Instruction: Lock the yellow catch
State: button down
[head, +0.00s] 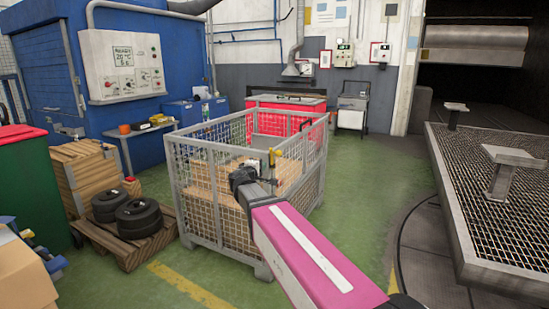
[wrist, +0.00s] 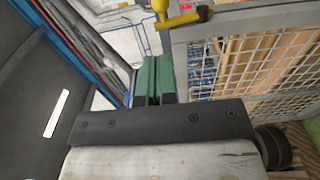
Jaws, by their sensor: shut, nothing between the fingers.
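The yellow catch (wrist: 185,20) shows at the top of the wrist view, a bar with a rounded knob at its left end. It sits at the grey frame corner of the wire cage (wrist: 225,30). In the head view the yellow catch (head: 272,158) is small, just beyond my arm's end. My gripper (wrist: 157,60) has its green fingers together with nothing between them. The fingertips point toward the catch and appear apart from it. In the head view my gripper (head: 243,178) is a dark shape over the cage; its fingers are hard to make out.
The mesh cage (head: 205,238) holds cardboard boxes (head: 205,175). Tyres (head: 138,215) lie on a pallet at left. A red bin (head: 290,102) stands behind the cage. A mesh-topped platform (head: 500,235) is at right. Green floor (head: 370,200) is clear between cage and platform.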

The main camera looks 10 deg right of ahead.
aim_at(278, 151)
jog(key=x, duration=1.4)
jog(key=shift+f, duration=0.1)
jog(key=shift+w, duration=0.1)
jog(key=shift+w+d+r+g+y, duration=0.35)
jog(key=shift+w+g+y, duration=0.15)
jog(key=shift+g, duration=0.15)
jog(key=shift+w+d+r+g+y, duration=0.4)
jog(key=shift+w+g, duration=0.1)
jog(key=shift+g, duration=0.15)
jog(key=w+d+f+g+y, duration=0.5)
jog(key=w+d+g+y, duration=0.2)
jog(key=w+g, duration=0.2)
jog(key=shift+w+f+g, duration=0.25)
jog(key=shift+f+g, duration=0.1)
jog(key=shift+g, duration=0.35)
jog(key=shift+f, duration=0.15)
